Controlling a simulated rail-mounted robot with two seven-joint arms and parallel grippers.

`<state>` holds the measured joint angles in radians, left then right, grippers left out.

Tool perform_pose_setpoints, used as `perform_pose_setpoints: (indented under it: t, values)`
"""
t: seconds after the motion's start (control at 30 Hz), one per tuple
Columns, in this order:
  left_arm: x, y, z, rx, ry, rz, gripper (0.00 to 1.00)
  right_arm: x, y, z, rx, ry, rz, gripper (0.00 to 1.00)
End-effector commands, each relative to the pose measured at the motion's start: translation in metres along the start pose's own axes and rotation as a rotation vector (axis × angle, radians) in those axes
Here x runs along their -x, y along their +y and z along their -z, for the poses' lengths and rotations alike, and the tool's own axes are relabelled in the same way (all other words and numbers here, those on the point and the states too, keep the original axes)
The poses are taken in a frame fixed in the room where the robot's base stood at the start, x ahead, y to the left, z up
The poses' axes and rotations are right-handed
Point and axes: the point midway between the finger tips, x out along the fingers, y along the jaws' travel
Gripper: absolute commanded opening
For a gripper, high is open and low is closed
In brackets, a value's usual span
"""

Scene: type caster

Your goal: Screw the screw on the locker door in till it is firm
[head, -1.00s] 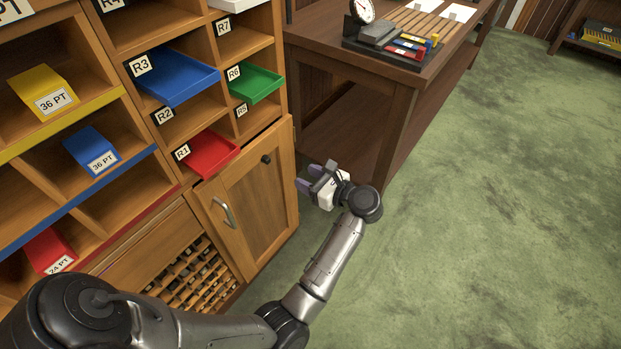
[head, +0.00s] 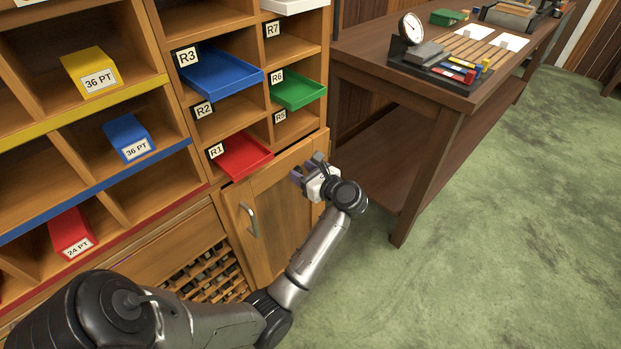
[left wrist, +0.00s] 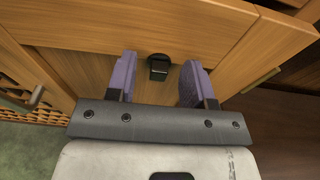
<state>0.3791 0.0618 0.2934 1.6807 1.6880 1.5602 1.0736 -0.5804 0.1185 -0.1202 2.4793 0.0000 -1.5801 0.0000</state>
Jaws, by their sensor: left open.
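The wooden locker door (head: 279,206) is closed, low in the cabinet, with a metal handle (head: 250,221) at its left. The black screw (left wrist: 158,67) stands out near the door's top edge in the left wrist view. It is hidden behind my gripper in the head view. My left gripper (left wrist: 158,82) is open. Its two purple fingers point at the door, one on each side of the screw, with clear gaps to both; I cannot tell if the tips reach past the screw head. It also shows in the head view (head: 306,172). My right gripper is not in view.
A red tray (head: 245,157) sticks out just above the door. Blue (head: 222,76) and green (head: 298,90) trays sit higher. The workbench (head: 433,130) stands to the right of the door. Green floor (head: 480,240) in front is clear.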

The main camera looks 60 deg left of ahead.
Motion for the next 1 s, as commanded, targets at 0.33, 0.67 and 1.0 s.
perform_pose_setpoints:
  t: [0.33, 0.67, 1.0]
  values:
    - [-0.0039, 0.0001, -0.0004, 0.0, 0.0, 0.0, 0.48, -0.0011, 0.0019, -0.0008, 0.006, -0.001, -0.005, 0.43]
    - [-0.0037, 0.0001, -0.0002, 0.0, 0.0, 0.0, 0.22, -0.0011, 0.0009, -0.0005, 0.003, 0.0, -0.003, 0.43]
    - [-0.0037, 0.0001, 0.0, -0.001, 0.0, 0.0, 0.13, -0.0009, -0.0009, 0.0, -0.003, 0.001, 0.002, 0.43]
